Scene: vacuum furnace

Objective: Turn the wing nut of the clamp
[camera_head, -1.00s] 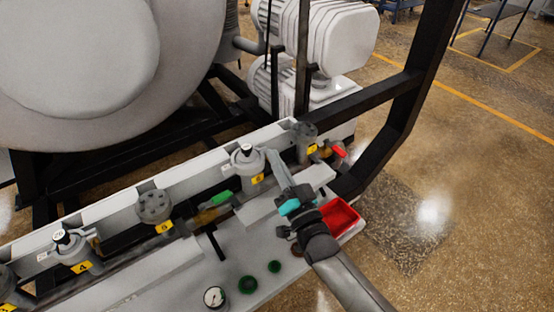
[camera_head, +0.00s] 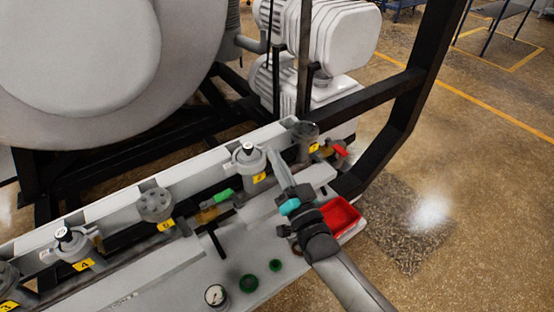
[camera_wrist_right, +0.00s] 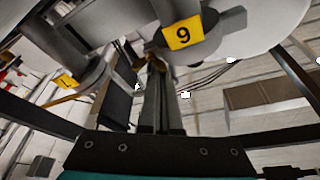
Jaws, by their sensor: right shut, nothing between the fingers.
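My right gripper (camera_head: 275,157) reaches in from the lower right, its fingers shut and empty. The fingertips are just right of the grey flange fitting (camera_head: 248,160) with a dark knob on top and a yellow label (camera_head: 259,178). In the right wrist view, the shut fingers (camera_wrist_right: 160,72) point up towards a grey round fitting (camera_wrist_right: 235,20) whose label (camera_wrist_right: 184,31) reads as "9", perhaps a turned 6. A small brass-coloured piece (camera_wrist_right: 150,57) shows at the fingertips. I cannot tell whether it is the wing nut or whether they touch. The wing nut is not clear in the head view. My left gripper is out of view.
More fittings with yellow labels line the grey rail to the left, such as one with a bolted cap (camera_head: 155,205). A red tray (camera_head: 341,217) lies beside my right wrist. A black frame post (camera_head: 408,120) stands at the right. A gauge (camera_head: 215,295) is on the front panel.

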